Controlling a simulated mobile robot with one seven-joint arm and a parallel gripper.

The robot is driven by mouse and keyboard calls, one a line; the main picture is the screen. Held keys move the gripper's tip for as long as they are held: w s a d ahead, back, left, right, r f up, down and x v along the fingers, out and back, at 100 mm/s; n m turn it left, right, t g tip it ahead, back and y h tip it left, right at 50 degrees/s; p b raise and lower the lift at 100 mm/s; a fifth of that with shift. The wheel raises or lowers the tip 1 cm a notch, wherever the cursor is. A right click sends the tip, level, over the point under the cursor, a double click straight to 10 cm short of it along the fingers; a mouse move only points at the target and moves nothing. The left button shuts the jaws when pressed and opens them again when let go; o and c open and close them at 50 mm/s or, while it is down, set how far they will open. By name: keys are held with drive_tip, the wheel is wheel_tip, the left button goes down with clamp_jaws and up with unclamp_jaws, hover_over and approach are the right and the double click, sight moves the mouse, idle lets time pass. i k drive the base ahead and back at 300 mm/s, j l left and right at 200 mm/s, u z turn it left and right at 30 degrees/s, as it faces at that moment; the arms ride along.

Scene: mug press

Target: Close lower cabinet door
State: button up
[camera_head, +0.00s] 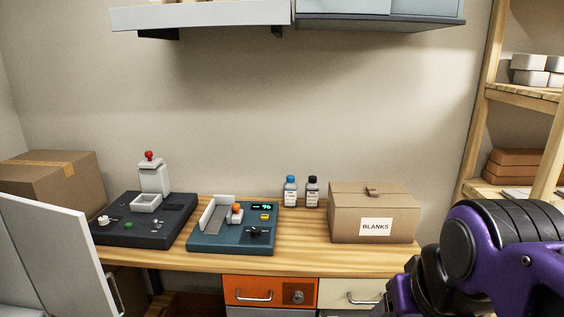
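An open light-grey door panel (52,255) with a metal bar handle (113,296) stands out at the lower left. It may be the lower cabinet door, but its hinge side and lower part are cut off by the frame. Under the bench are an orange drawer front (268,291) with a handle and a lock, and a cream drawer front (350,293) with a handle. My purple and black arm shows at the lower right, well apart from the door panel. My gripper's fingers are not in view.
The wooden bench (300,235) holds a black press unit (140,222), a blue-grey device (233,238), two bottles and a cardboard box (372,205) labelled BLANKS. Wooden shelves (522,95) stand at the right. A wall shelf (200,14) and wall cabinet (380,18) hang above.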

sight(55, 245)
drive_tip(key=u, duration=2)
drive_tip(key=i+l+u, duration=0.1)
drive_tip(key=u, duration=0.35)
drive_tip(key=i, duration=0.05)
